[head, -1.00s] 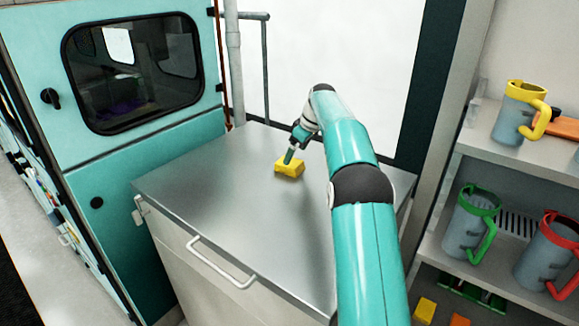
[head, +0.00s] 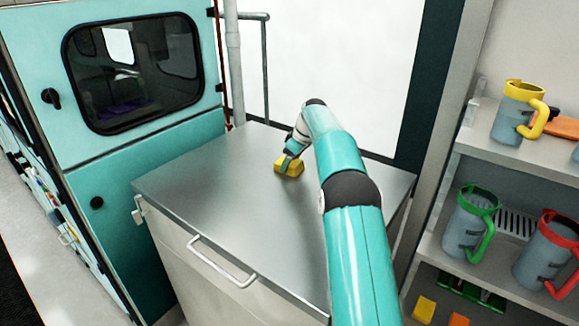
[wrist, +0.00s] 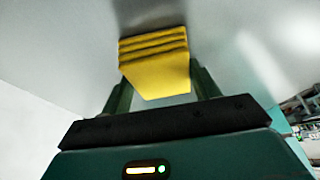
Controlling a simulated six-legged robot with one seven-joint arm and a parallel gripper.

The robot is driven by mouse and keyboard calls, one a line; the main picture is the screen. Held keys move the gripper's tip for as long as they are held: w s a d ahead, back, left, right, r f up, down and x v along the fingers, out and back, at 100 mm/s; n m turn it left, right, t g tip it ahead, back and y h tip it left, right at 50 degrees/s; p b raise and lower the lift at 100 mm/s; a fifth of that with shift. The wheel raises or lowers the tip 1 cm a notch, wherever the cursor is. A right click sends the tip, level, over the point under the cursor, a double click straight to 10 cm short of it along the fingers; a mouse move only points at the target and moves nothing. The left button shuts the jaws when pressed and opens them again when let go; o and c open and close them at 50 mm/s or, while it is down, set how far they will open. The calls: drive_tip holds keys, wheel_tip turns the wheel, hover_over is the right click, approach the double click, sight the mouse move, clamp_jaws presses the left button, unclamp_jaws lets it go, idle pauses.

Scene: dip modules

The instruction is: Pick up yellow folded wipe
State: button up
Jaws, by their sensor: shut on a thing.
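The yellow folded wipe (head: 290,168) is on the steel worktop, toward its back. In the wrist view the wipe (wrist: 155,68) shows its stacked folds and sits between the two dark green fingers. My gripper (head: 289,158) is down over the wipe from above. In the wrist view my gripper (wrist: 160,90) is shut on the wipe, one finger at each side. I cannot tell whether the wipe is lifted off the metal.
The steel worktop (head: 220,190) is otherwise clear. A teal cabinet (head: 140,165) with a dark window stands at the left. Shelves at the right hold jugs with yellow (head: 520,110), green (head: 470,222) and red (head: 548,250) handles. A grey pipe (head: 233,60) rises behind the worktop.

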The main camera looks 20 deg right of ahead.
drive_tip(key=shift+r, duration=0.1)
drive_tip(key=shift+r, duration=0.5)
drive_tip(key=s+r, duration=0.4)
drive_tip(key=s+a+r, duration=0.1)
drive_tip(key=s+r, duration=0.3)
drive_tip(key=s, duration=0.1)
drive_tip(key=s+a+r, duration=0.1)
drive_tip(key=s+r, duration=0.2)
drive_tip(key=s, duration=0.2)
drive_tip(key=shift+r, duration=0.4)
drive_tip(key=o, duration=0.4)
drive_tip(key=c, duration=0.3)
